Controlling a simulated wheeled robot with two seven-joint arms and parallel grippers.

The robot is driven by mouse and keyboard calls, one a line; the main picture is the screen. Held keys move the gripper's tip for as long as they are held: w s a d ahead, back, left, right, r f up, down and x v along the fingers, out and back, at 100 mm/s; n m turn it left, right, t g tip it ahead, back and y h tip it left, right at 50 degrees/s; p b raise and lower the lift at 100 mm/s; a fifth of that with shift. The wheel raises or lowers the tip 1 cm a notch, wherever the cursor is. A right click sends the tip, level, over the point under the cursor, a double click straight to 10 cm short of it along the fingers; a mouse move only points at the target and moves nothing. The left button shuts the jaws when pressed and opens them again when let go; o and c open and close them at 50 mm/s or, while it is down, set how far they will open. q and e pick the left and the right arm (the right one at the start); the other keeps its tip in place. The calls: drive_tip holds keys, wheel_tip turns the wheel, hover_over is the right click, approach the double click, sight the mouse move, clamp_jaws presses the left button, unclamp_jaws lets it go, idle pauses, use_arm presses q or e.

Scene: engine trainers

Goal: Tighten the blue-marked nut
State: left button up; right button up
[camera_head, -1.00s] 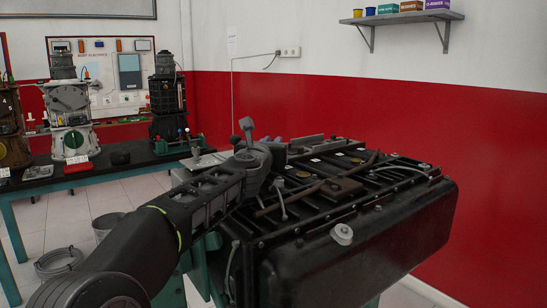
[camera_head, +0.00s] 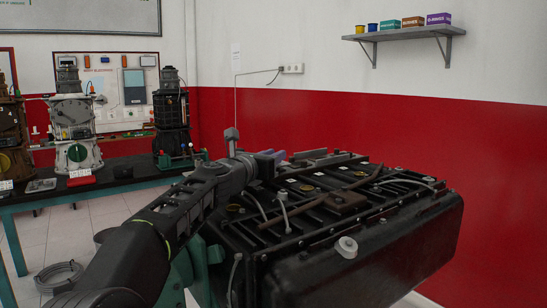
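A black engine (camera_head: 365,255) lies with its ribbed side up in front of me, with hoses, bolts and small caps on top. My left arm reaches in from the lower left. Its gripper (camera_head: 273,158) is over the far left edge of the engine, seen from behind and the side. A small bluish patch shows at the fingertips. I cannot tell whether it is part of the gripper or a mark on a nut, nor whether the fingers are open. No blue-marked nut can be clearly made out. My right gripper is not in view.
A bench (camera_head: 110,185) with upright engine trainers stands at the back left. A wall shelf (camera_head: 410,33) with coloured boxes hangs at the upper right. A coiled hose (camera_head: 60,277) lies on the floor at left. The space above the engine's right side is clear.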

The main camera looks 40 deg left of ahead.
use_arm(q)
drive_tip(key=o, duration=0.4)
drive_tip(key=shift+c, duration=0.2)
drive_tip(key=shift+s+d, duration=0.25)
drive_tip(key=shift+s, duration=1)
drive_tip(key=shift+s+d, duration=0.25)
drive_tip(key=shift+s, duration=1.05)
drive_tip(key=shift+s+d, duration=0.25)
drive_tip(key=shift+s, duration=1)
